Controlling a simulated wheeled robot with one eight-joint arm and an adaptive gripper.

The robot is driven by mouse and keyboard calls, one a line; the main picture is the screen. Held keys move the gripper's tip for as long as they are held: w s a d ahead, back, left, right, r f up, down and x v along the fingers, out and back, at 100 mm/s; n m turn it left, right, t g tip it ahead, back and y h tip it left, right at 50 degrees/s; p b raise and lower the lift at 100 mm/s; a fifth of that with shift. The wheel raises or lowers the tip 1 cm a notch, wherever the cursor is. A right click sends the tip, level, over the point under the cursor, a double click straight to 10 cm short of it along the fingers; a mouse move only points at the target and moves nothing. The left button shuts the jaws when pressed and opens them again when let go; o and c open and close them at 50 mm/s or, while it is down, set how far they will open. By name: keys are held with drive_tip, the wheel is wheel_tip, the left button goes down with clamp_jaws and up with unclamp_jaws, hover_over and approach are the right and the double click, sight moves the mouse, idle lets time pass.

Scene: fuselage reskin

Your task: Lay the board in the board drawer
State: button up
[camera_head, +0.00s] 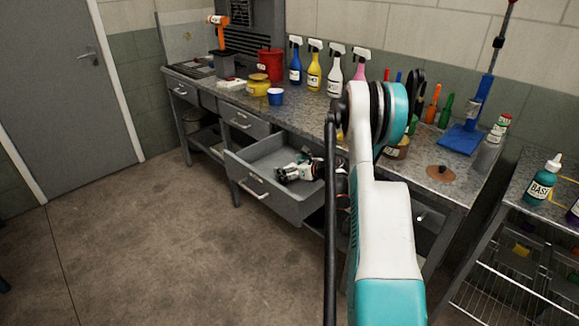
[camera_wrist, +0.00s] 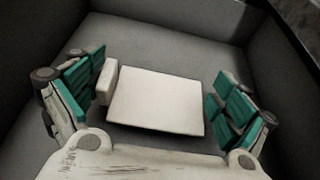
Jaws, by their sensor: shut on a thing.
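The board (camera_wrist: 155,100) is a pale, flat, roughly square piece in the wrist view, between my gripper's two teal-padded fingers. My gripper (camera_wrist: 160,92) is shut on it, though a narrow gap seems to show at the right finger. The board is over or on the grey floor of the open drawer (camera_wrist: 150,28); I cannot tell whether it touches. In the head view the drawer (camera_head: 262,190) is pulled out under the workbench, and my gripper (camera_head: 299,171) is down inside its right part. The board cannot be made out there.
The grey workbench (camera_head: 310,118) holds several spray bottles, a blue cup (camera_head: 275,96), a red bucket (camera_head: 270,64) and tools. A closed drawer (camera_head: 243,124) is left of the open one. A rack with a teal bottle (camera_head: 541,183) stands at right. The floor at left is clear.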

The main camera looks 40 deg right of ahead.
drive_tip(key=shift+f, duration=0.2)
drive_tip(key=o, duration=0.7)
drive_tip(key=shift+r, duration=0.1)
drive_tip(key=shift+r, duration=0.25)
drive_tip(key=a+p+v, duration=0.1)
drive_tip(key=p+v, duration=0.2)
drive_tip(key=v, duration=0.9)
drive_tip(key=shift+d+r, duration=0.3)
drive_tip(key=shift+d, duration=0.1)
